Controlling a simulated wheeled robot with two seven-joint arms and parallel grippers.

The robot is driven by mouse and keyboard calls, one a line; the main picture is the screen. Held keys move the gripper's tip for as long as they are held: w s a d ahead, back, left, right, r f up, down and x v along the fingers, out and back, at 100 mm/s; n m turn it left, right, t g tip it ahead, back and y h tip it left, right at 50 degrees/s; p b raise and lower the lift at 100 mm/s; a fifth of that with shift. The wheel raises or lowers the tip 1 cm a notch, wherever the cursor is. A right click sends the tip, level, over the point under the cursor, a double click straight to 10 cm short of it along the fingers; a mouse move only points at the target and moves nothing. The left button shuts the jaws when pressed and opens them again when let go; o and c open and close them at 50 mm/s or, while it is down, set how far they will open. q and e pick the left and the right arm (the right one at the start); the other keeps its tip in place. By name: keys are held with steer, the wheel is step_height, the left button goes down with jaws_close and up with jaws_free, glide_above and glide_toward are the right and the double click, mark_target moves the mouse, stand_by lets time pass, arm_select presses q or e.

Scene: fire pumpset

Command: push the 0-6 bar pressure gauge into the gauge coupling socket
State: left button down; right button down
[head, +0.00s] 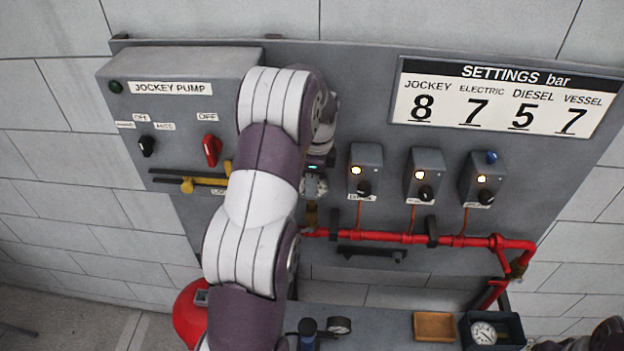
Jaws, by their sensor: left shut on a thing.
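My left gripper (316,178) is at the board, below the end of my left arm. It is shut on a small grey-white round part, which looks like the pressure gauge (317,189); its dial face and marking cannot be read. Just below it is a brass fitting, which looks like the gauge coupling socket (311,215), at the left end of the red pipe. The gauge is directly above the socket; whether they touch I cannot tell. My right gripper is not in view; only a dark part of my right arm shows at the bottom right corner.
The jockey pump box (170,110) is left of my arm. Three small switch boxes with lit lamps (366,172) are to the right, above the red pipe (400,238). Below, a shelf holds another gauge (340,325), a wooden tray (435,314) and a black box (511,325) with a gauge inside.

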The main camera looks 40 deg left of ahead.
arm_select(q)
steer(key=shift+f+b, duration=0.9)
steer(key=shift+f, duration=0.85)
steer(key=c, duration=0.6)
jaws_free()
steer(key=shift+c, duration=0.2)
steer(key=shift+r, duration=0.1)
